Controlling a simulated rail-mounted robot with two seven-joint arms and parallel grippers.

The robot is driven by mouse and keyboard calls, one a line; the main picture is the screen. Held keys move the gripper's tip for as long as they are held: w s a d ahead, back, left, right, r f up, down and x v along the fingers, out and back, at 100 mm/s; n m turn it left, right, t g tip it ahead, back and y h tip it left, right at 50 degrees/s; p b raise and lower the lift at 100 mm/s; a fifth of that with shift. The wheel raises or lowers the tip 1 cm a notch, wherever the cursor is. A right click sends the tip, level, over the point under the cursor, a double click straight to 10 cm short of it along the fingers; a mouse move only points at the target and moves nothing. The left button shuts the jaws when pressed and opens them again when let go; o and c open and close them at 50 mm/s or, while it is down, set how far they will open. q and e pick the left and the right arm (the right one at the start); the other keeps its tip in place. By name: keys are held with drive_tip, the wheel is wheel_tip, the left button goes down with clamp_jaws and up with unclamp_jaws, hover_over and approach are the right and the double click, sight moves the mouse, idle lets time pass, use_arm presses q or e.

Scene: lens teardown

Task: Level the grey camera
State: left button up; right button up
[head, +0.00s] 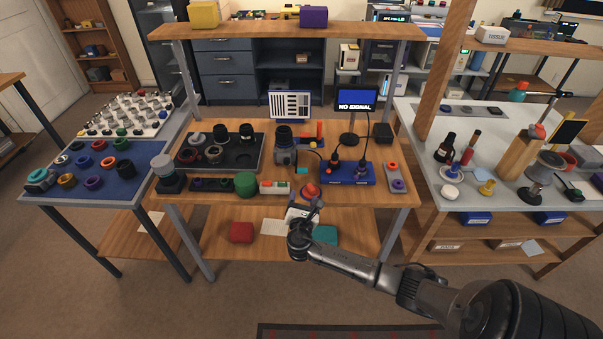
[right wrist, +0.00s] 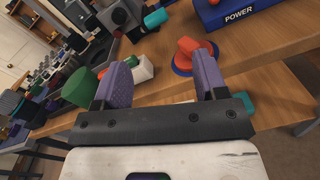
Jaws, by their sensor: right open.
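The grey camera (head: 284,154) stands near the middle of the wooden workbench, with a black round part (head: 283,134) on top. I cannot tell from here whether it is level. In the right wrist view a grey and black body that looks like the camera (right wrist: 122,16) shows at the top, partly cut off, beside a teal knob (right wrist: 155,19). A red knob on a blue base (head: 310,191) sits at the bench's front edge. My right gripper (head: 314,206) is in front of that edge, open and empty; its two purple pads (right wrist: 163,76) are apart. My left gripper is out of view.
A blue power box (head: 347,173) with cables stands right of the camera, below a small screen (head: 356,99). A green cylinder (head: 245,184) and a white block (head: 273,187) are near the front edge. A dark tray (head: 238,165) of lens parts lies left.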

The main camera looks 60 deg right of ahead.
sight(302, 171)
drive_tip(key=w+d+n+b, duration=0.1)
drive_tip(key=w+d, duration=0.1)
drive_tip(key=d, duration=0.1)
drive_tip(key=w+d+n+b, duration=0.1)
drive_tip(key=w+d, duration=0.1)
drive_tip(key=d, duration=0.2)
drive_tip(key=w+d+n+b, duration=0.1)
drive_tip(key=w+d+n, duration=0.1)
drive_tip(key=w+d, duration=0.1)
drive_tip(key=shift+w+d, duration=0.1)
drive_tip(key=shift+d, duration=0.25)
drive_tip(key=shift+w+d+r+b, duration=0.1)
drive_tip(key=shift+w+d+b, duration=0.2)
drive_tip(key=shift+d+b, duration=0.15)
drive_tip(key=shift+d, duration=0.1)
drive_tip(key=shift+c, duration=0.4)
